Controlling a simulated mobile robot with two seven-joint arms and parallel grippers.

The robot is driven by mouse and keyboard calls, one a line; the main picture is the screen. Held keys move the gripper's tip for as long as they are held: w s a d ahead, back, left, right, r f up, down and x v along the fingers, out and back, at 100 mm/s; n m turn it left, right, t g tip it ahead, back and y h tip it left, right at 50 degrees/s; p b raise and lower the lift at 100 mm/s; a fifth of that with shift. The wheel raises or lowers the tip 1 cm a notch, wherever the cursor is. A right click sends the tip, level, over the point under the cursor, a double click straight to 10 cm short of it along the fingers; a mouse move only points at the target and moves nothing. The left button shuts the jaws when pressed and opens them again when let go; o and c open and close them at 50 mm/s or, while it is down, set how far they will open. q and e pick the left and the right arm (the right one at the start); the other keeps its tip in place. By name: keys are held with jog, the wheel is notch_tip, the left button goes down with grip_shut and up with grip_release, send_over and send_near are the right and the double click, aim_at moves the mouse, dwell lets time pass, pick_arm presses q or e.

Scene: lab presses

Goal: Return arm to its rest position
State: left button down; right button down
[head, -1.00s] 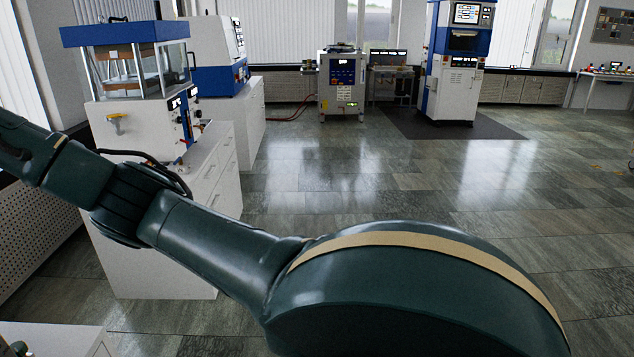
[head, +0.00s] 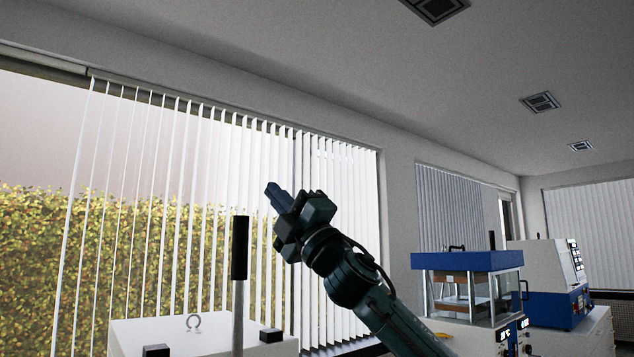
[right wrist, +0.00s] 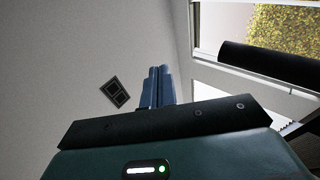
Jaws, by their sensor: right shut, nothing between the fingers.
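My right arm (head: 375,305) rises from the lower right in the head view, bent and pointing up and to the left. Its gripper (head: 277,194) is in the air in front of the window blinds, touching nothing that I can see. In the right wrist view the two blue fingers of the right gripper (right wrist: 159,71) lie together, shut and empty, pointing toward the ceiling. My left gripper is not in view.
A white machine top with a black-gripped upright lever (head: 239,250) stands in front, left of my arm. A blue-topped press with clear walls (head: 467,262) stands right of the arm, with a white and blue machine (head: 548,270) beyond. Vertical blinds (head: 215,200) hang behind.

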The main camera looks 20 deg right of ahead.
jog(key=s+d+b, duration=0.1)
jog(key=s+d, duration=0.3)
jog(key=s, duration=0.1)
jog(key=w+a+f+m+g+h, duration=0.15)
jog(key=f+m, duration=0.25)
jog(key=f, duration=0.8)
jog(key=w+a+f+m+h, duration=0.2)
jog(key=w+f+m, duration=0.1)
jog(key=f, duration=0.9)
jog(key=w+a+f+m+g+h, duration=0.15)
jog(key=f+m, duration=0.25)
jog(key=f, duration=0.8)
jog(key=s+f+m+g+h, duration=0.1)
jog(key=s+f+m+h, duration=0.15)
jog(key=f, duration=0.85)
jog(key=s+f+m+h, duration=0.2)
jog(key=s+f+m, duration=0.2)
jog(key=f, duration=0.6)
jog(key=s+d+f+m+g+h, duration=0.2)
jog(key=s+d+f+m+g, duration=0.1)
jog(key=s+f, duration=0.8)
jog(key=s+d+f+m+g+h, duration=0.1)
jog(key=s+d+f+m+g, duration=0.2)
jog(key=s+f, duration=0.9)
jog(key=s+m, duration=0.1)
jog(key=s, duration=0.2)
jog(key=shift+s+f+g+h, duration=0.15)
jog(key=shift+f+g+h, duration=0.1)
jog(key=shift+g+h, duration=0.1)
jog(key=shift+m, duration=0.25)
